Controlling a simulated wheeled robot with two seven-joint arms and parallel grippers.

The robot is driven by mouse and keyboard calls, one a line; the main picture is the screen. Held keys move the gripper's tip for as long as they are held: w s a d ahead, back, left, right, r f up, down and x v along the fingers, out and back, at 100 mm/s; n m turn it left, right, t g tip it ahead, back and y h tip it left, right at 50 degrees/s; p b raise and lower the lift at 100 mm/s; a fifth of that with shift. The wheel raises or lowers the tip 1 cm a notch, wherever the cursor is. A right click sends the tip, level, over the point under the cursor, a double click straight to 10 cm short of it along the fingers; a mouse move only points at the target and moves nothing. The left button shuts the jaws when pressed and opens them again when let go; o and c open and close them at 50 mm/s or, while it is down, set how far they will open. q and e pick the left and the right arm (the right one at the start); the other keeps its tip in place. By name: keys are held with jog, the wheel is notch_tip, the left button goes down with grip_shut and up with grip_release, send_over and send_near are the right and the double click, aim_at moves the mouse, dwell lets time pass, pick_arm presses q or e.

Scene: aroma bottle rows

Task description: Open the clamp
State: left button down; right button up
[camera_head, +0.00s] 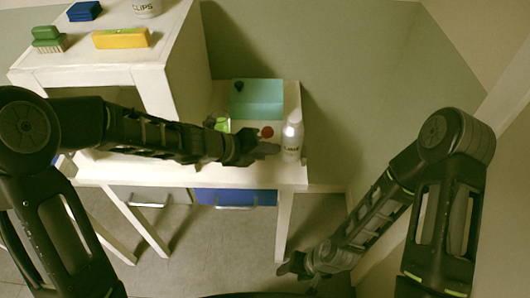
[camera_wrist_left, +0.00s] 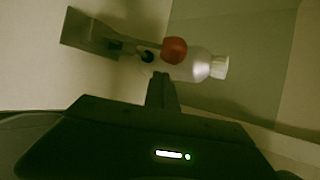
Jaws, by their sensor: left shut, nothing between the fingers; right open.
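My left gripper (camera_head: 268,149) is shut and empty over the white table, just left of a white bottle (camera_head: 292,142). In the left wrist view, my shut fingers (camera_wrist_left: 162,78) point toward the pale bottle (camera_wrist_left: 203,65), which has a white cap, and toward a red round object (camera_wrist_left: 174,50). The red object also shows in the head view (camera_head: 267,132), behind my left gripper. I cannot tell whether the fingers touch the bottle. My right gripper (camera_head: 290,267) is open and empty, low over the floor at the right. No separate clamp is visible.
A white shelf (camera_head: 65,65) at left holds a green brush (camera_head: 48,40), a yellow block (camera_head: 121,38) and a blue block (camera_head: 84,11). A blue drawer (camera_head: 235,196) sits below.

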pick_arm(q)
jog(key=shift+w+a+r+p, duration=0.35)
jog(key=shift+w+a+r, duration=0.15)
jog(key=shift+r, duration=0.15)
jog(key=shift+w+f, duration=0.1)
jog(key=shift+w, duration=0.05)
jog(key=shift+a, duration=0.1)
pick_arm(e)
jog(key=shift+s+r, duration=0.1)
jog(key=shift+r, duration=0.7)
pick_arm(q)
jog(key=shift+a+r+p, duration=0.3)
jog(key=shift+a, duration=0.2)
jog(key=shift+a+r+p, duration=0.3)
jog(key=shift+a, duration=0.2)
pick_arm(e)
jog(key=shift+s+r, duration=0.1)
jog(key=shift+r, duration=0.45)
pick_arm(q)
jog(key=shift+r, duration=0.1)
pick_arm(e)
jog(key=shift+r, duration=0.1)
